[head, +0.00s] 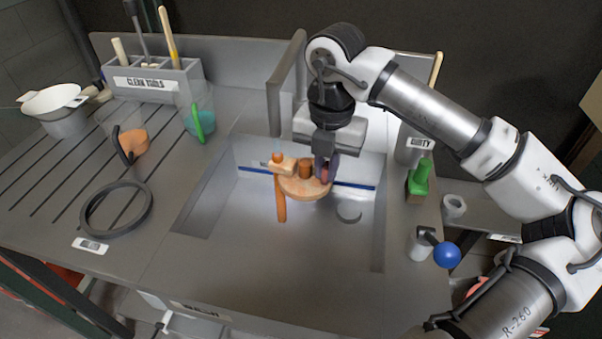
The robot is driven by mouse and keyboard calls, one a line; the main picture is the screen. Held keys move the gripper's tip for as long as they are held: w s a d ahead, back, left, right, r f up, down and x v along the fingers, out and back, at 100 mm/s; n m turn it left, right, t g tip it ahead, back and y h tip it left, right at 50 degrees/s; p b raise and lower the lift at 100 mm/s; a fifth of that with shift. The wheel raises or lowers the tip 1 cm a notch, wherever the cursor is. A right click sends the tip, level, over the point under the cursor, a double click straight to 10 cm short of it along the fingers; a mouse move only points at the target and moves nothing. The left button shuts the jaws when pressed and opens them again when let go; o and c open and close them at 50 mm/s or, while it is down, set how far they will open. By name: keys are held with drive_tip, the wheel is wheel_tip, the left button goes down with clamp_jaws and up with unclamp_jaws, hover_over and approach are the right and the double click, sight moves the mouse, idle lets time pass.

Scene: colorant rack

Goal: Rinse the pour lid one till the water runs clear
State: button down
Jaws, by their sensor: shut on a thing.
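The pour lid (301,189), a tan-orange disc with orange raised parts on top, is over the sink basin (225,205). My gripper (325,168) points down and is shut on the lid at its right side. The lid's underside is hidden.
The drain (349,212) is in the basin floor. A blue-knobbed lever (446,255) and green brush (420,178) stand at right. A dark ring (117,209), orange piece (133,142), glass with teal contents (198,122), white-topped pot (57,101) and clean-tools rack (150,82) occupy the left.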

drive_tip(key=shift+d, duration=0.45)
drive_tip(key=shift+a+b, duration=0.1)
drive_tip(key=shift+b, duration=0.2)
drive_tip(key=shift+a, duration=0.5)
drive_tip(key=shift+d+b, duration=0.15)
drive_tip(key=shift+b, duration=0.15)
drive_tip(key=shift+s+d, duration=0.1)
drive_tip(key=shift+d, duration=0.35)
drive_tip(key=shift+a+b, duration=0.2)
drive_tip(key=shift+b, duration=0.1)
drive_tip(key=shift+a, duration=0.4)
